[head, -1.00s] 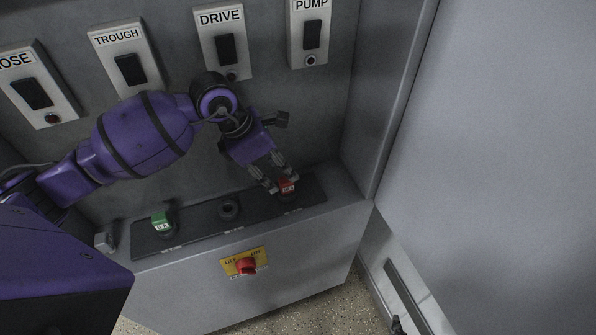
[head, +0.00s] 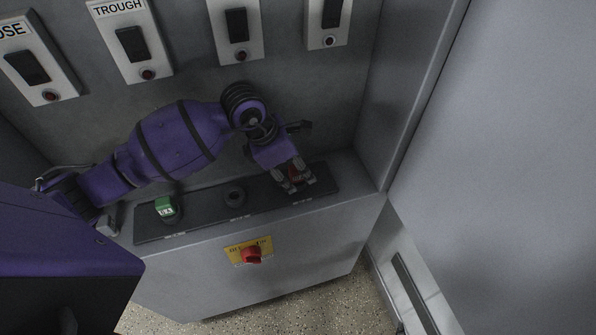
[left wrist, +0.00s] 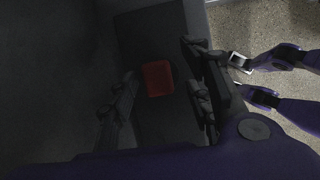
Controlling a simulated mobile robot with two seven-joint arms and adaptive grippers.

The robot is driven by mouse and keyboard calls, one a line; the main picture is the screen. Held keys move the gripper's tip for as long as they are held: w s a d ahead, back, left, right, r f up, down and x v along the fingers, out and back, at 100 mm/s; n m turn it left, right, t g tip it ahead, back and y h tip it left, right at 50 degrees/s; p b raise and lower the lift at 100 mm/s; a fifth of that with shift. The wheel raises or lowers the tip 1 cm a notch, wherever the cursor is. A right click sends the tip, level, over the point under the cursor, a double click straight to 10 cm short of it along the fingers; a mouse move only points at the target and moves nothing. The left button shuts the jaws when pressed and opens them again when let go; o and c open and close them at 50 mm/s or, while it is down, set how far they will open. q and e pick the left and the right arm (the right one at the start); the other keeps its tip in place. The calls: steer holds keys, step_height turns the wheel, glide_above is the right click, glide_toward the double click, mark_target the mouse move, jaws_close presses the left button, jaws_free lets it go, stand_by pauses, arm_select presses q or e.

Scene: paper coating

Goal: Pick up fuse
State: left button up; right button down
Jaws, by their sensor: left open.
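A red fuse (head: 295,174) sits at the right end of the dark strip on the ledge, partly hidden by my left gripper. My left gripper (head: 300,185) points down at it, open, with its fingers around the fuse. In the left wrist view, the red fuse (left wrist: 158,78) shows between the spread fingers, with visible gaps on both sides. A green fuse (head: 167,207) with a white label stands near the strip's left end. The middle socket (head: 234,195) is empty.
A red rotary switch (head: 251,255) on a yellow plate sticks out from the front of the ledge. Switch plates, one labelled TROUGH (head: 133,42), line the back wall. A cabinet side wall (head: 410,90) rises close to the right of the left gripper.

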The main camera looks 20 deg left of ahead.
arm_select(q)
steer(key=shift+r, duration=0.2)
steer(key=shift+c, duration=0.3)
steer(key=shift+w, duration=0.1)
steer(key=shift+c, duration=1.4)
jaws_close()
arm_select(e)
steer(key=shift+w+a+r, duration=0.2)
steer(key=shift+w+a, duration=0.1)
steer(key=shift+w, duration=0.25)
